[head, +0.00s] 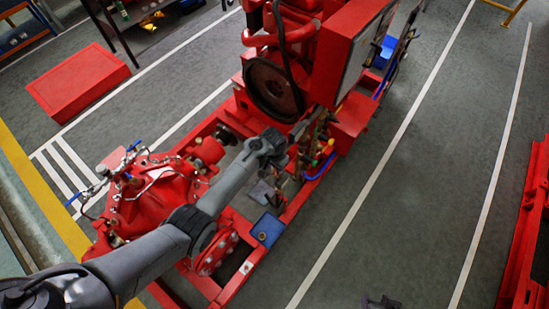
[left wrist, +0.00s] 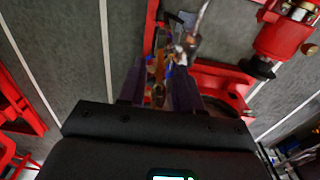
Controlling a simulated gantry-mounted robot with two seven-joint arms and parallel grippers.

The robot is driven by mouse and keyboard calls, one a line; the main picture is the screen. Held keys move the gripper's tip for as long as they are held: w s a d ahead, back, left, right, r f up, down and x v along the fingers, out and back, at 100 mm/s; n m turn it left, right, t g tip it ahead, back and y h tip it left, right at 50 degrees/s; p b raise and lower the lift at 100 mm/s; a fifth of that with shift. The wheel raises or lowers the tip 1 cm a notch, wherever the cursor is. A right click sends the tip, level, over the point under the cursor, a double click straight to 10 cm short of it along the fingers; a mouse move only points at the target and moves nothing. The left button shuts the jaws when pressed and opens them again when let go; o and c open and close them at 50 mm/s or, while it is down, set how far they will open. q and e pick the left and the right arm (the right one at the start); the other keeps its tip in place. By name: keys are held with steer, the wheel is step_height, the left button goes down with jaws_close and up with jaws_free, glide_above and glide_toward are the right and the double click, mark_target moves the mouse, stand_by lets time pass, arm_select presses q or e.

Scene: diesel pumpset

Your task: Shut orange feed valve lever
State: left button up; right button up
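My left arm reaches across the red pumpset. Its gripper (head: 300,132) is at the valve and pipe cluster below the big round housing. In the left wrist view the two dark fingers of the left gripper (left wrist: 158,72) stand apart. An orange piece (left wrist: 159,62), likely the feed valve lever, shows in the gap between them, with brass fittings around it. I cannot tell whether a finger touches it. In the head view the lever is hard to pick out among small parts. A dark tip at the bottom edge, likely my right gripper (head: 381,302), is far from the valve.
The red pumpset frame (head: 236,287) surrounds the valve area. A red pump (head: 150,205) stands at the left and a red control box (head: 350,45) above. A red box (head: 78,82) lies on the floor at upper left.

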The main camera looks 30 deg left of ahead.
arm_select(q)
step_height(320, 180, up, 7)
steer(key=shift+s+r, duration=0.15)
steer(key=shift+r, duration=0.05)
stand_by(0.4)
steer(key=shift+f, duration=0.1)
